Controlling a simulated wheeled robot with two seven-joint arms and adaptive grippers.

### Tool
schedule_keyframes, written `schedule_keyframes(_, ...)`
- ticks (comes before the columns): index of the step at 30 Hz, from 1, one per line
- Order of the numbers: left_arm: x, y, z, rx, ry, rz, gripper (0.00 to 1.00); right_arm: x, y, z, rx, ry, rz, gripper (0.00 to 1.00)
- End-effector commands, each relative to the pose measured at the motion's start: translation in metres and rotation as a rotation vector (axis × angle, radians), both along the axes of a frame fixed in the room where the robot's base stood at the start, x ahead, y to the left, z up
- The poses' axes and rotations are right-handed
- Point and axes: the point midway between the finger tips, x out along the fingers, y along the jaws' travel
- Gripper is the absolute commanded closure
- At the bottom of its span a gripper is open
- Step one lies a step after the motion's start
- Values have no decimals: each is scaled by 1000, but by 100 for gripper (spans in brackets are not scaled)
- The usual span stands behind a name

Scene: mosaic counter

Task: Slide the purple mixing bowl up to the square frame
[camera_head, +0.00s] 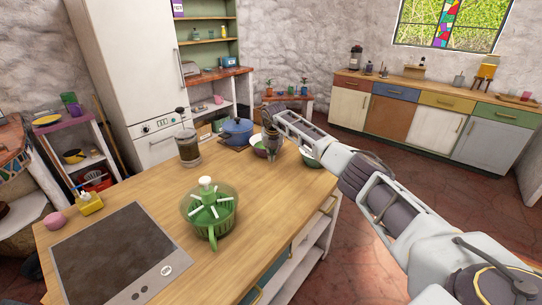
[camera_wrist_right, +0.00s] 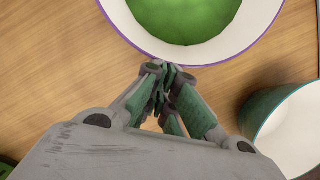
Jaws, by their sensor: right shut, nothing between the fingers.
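The purple-rimmed mixing bowl (camera_wrist_right: 190,52), white with a green inside, lies at the top of the right wrist view. In the head view the bowl (camera_head: 259,150) is partly hidden behind my right gripper (camera_head: 271,157). My right gripper points down at the counter, shut and empty. In the wrist view its fingertips (camera_wrist_right: 161,76) are at the bowl's near rim; I cannot tell whether they touch it. I cannot make out a square frame in either view. My left gripper is not in view.
A teal-rimmed bowl (camera_wrist_right: 290,130) stands to the right of my fingers. On the wooden counter (camera_head: 150,195) are a blue pot (camera_head: 237,131), a glass jar (camera_head: 188,148), a green salad spinner (camera_head: 209,210) and a dark cooktop (camera_head: 115,258).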

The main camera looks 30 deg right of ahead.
Motion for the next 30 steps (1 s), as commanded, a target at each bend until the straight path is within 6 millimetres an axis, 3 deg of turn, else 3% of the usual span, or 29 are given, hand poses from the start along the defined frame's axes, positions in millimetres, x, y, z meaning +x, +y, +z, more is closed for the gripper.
schedule_keyframes(1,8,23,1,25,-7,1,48,0,0,0,0,0,0,100)
schedule_keyframes(2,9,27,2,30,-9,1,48,0,0,0,0,0,0,100)
schedule_keyframes(11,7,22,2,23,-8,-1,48,-3,1,12,0,-2,1,100)
schedule_keyframes(30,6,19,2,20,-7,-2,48,-20,5,71,0,0,0,100)
